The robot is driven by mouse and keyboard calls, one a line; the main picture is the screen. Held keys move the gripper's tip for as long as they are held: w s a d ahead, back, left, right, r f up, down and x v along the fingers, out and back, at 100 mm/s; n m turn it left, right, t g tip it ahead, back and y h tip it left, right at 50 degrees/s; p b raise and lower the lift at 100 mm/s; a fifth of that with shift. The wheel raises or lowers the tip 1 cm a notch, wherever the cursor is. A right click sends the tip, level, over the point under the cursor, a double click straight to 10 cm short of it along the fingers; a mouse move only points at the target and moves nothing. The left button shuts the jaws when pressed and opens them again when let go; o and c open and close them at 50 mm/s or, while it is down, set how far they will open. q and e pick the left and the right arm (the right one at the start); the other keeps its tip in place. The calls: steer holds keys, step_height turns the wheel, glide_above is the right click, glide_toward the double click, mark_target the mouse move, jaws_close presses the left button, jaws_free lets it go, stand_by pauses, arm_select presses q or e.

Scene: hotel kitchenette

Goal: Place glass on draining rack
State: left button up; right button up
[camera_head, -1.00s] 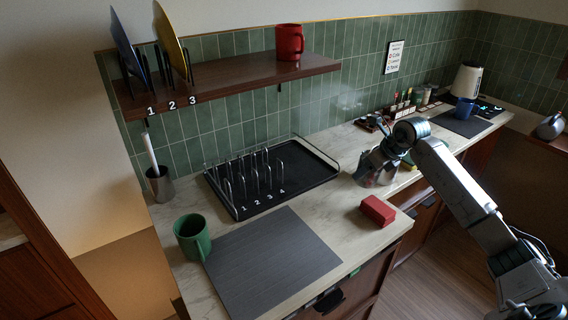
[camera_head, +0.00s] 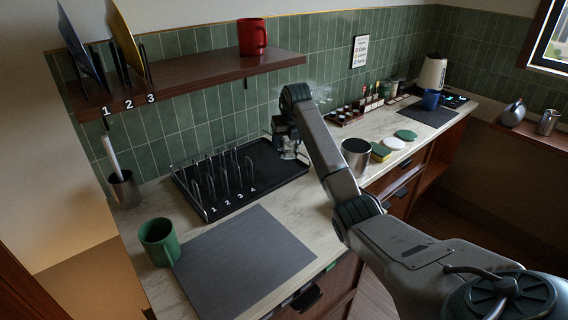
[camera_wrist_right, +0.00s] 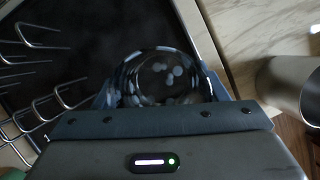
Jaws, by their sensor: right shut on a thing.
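My right gripper (camera_head: 287,140) is shut on a clear glass (camera_head: 290,151) and points down at the right end of the black draining rack (camera_head: 278,182). In the right wrist view the round glass (camera_wrist_right: 160,72) sits between the two fingers, with the rack's dark tray (camera_wrist_right: 75,75) under and left of it. I cannot tell whether the glass touches the tray. The rack's wire prongs (camera_head: 222,178), numbered 1 to 4, stand left of the glass. My left gripper is not in view.
A green mug (camera_head: 158,241) and a dark mat (camera_head: 240,262) lie in front of the rack. A metal container (camera_head: 356,154) stands right of my arm. A utensil cup (camera_head: 125,190) is at left. A shelf (camera_head: 200,74) with a red mug (camera_head: 252,37) hangs above.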

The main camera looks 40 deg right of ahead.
mark_target(288, 156)
step_height(288, 156, down, 3)
steer(key=shift+w+r+p, duration=0.1)
steer(key=shift+r+p, duration=0.1)
steer(key=shift+p, duration=0.3)
step_height(288, 156, down, 3)
steer(key=shift+p, duration=0.55)
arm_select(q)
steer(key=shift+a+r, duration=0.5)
arm_select(e)
steer(key=shift+f, duration=0.3)
steer(key=shift+f, duration=0.1)
steer(key=o, duration=1.1)
steer(key=shift+o, duration=0.2)
steer(key=b+v, duration=0.3)
steer(key=v, duration=0.8)
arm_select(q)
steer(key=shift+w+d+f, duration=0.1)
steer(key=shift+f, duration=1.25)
arm_select(e)
steer(key=shift+s+r, duration=0.25)
steer(key=shift+r, duration=0.4)
